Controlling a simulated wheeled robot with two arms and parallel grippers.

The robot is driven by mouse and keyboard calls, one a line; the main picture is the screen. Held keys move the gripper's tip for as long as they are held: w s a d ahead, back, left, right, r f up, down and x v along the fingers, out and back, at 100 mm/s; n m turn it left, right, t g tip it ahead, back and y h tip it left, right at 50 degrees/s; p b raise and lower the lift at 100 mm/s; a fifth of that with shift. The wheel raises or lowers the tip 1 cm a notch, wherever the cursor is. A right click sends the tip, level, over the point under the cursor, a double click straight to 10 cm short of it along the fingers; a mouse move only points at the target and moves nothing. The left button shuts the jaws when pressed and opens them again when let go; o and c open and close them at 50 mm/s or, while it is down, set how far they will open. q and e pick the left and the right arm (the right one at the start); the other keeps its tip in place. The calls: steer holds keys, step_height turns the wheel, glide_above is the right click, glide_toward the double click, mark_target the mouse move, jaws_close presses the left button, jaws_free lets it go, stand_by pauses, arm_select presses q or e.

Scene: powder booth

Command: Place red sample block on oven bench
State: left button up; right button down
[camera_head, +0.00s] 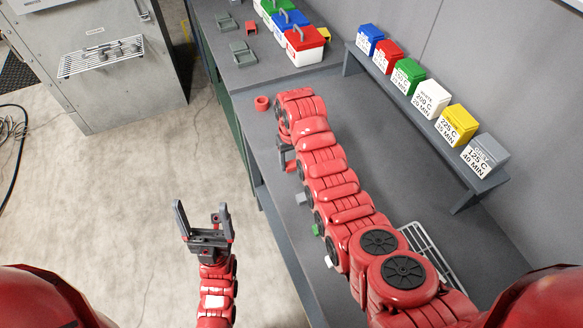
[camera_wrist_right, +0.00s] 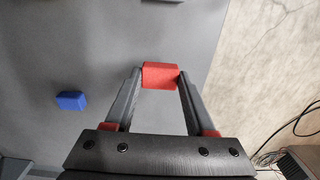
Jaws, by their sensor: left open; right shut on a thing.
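The red sample block (camera_wrist_right: 160,75) is between the fingertips of my right gripper (camera_wrist_right: 158,80) in the right wrist view. The gripper is shut on it, close to the edge of the grey bench, with floor to the right. In the head view my right gripper (camera_head: 287,160) is largely hidden under my right arm, beside the bench's left edge. My left gripper (camera_head: 203,212) is open and empty over the floor, left of the bench. The grey bench (camera_head: 262,155) runs under my right arm. I cannot tell whether the block touches the bench.
A blue block (camera_wrist_right: 71,101) lies on the bench. Grey (camera_head: 300,198), green (camera_head: 316,230) and white (camera_head: 328,262) blocks lie beside my arm, near a wire rack (camera_head: 425,250). A red ring (camera_head: 262,103) stands farther back. A shelf (camera_head: 405,100) carries labelled boxes; a metal cabinet (camera_head: 95,60) is at left.

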mark_target(291, 164)
steer(key=shift+f+p, duration=0.8)
steer(key=shift+f, duration=0.75)
steer(key=shift+w+f, duration=0.1)
steer(key=shift+f, duration=0.05)
steer(key=shift+f, duration=0.1)
steer(key=shift+c, duration=1.2)
jaws_free()
